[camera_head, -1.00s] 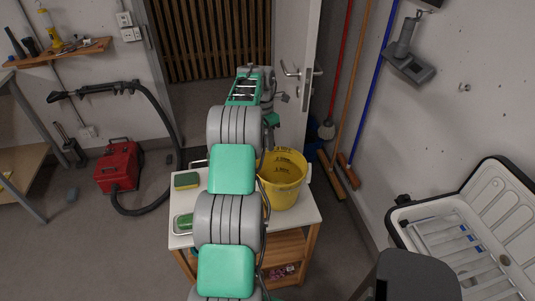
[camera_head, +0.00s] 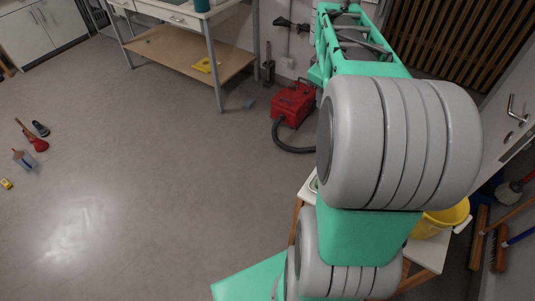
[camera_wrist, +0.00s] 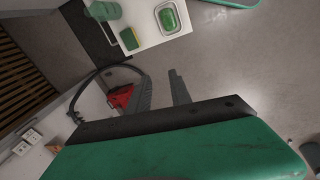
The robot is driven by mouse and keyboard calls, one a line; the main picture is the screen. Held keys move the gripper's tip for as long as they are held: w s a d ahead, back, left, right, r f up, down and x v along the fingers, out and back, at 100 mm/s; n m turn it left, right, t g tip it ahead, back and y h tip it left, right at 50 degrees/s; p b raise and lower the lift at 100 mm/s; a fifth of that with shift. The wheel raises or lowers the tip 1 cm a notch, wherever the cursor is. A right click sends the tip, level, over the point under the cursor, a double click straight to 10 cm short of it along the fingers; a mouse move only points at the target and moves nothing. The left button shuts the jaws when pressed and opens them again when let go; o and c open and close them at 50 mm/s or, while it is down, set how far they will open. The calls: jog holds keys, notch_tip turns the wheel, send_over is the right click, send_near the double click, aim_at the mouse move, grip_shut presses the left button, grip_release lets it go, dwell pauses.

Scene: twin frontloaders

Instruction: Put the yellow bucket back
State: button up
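The yellow bucket (camera_head: 440,221) sits on the white-topped wooden cart (camera_head: 432,252) at the lower right of the head view. My arm covers its left part. The bucket does not show in the wrist view. My gripper (camera_wrist: 163,90) is in the wrist view with its two dark fingers apart and nothing between them. In the head view its fingers cannot be made out beyond my arm. I see no contact between my gripper and the bucket.
A red vacuum (camera_head: 293,103) with its hose stands beyond the cart. A workbench (camera_head: 190,62) is at the back. A dustpan-like red item (camera_head: 38,144) lies on the left floor. Brooms (camera_head: 498,245) lean at right. The wrist view shows a sponge (camera_wrist: 130,39) and green-filled dish (camera_wrist: 168,18). Middle floor is clear.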

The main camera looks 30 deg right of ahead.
jog(key=s+a+f+m+t, duration=0.1)
jog(key=s+a+f, duration=0.1)
jog(key=a, duration=0.6)
jog(key=s+a+f+m+t+y+b, duration=0.1)
jog(key=s+a+f+m, duration=0.1)
jog(key=a, duration=0.6)
jog(key=s+a+f+m+t+y, duration=0.1)
jog(key=s+a, duration=0.2)
jog(key=a, duration=0.6)
jog(key=shift+s+f+b, duration=0.35)
jog(key=shift+f, duration=0.05)
